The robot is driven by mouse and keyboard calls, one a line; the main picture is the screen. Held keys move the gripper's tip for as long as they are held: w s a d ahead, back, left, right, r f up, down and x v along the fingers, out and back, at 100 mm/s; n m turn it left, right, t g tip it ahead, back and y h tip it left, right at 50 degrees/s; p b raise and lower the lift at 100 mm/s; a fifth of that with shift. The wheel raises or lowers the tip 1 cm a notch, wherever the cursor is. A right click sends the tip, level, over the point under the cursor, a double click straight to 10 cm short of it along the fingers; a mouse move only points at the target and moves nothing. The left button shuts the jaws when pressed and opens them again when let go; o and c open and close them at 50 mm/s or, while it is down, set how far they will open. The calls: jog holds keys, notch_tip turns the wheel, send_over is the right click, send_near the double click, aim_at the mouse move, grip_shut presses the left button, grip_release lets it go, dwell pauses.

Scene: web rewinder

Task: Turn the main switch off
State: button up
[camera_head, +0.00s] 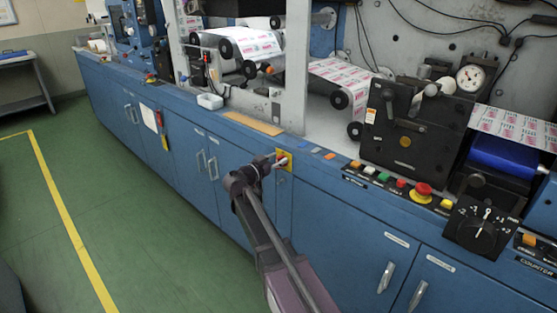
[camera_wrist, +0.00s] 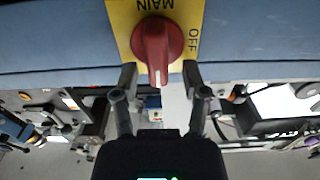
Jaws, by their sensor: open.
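The main switch is a red rotary knob (camera_wrist: 156,45) on a yellow plate (camera_wrist: 118,14) in the wrist view. Its handle lies vertical in that picture. The word MAIN stands upside down above the knob, and OFF reads sideways to its right. In the head view the yellow plate (camera_head: 287,154) is on the blue cabinet front, partly hidden by my gripper (camera_head: 275,163). My gripper (camera_wrist: 160,72) is open in the wrist view, with one fingertip on each side of the handle's lower end. Gaps show between the fingertips and the handle; contact cannot be told.
The blue cabinet (camera_head: 330,210) runs along the machine, with door handles below. To the right are a red emergency button (camera_head: 423,189), several smaller buttons and a black dial (camera_head: 485,222). The green floor (camera_head: 130,220) at left is clear.

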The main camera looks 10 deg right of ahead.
grip_shut()
jog(key=shift+d, duration=0.15)
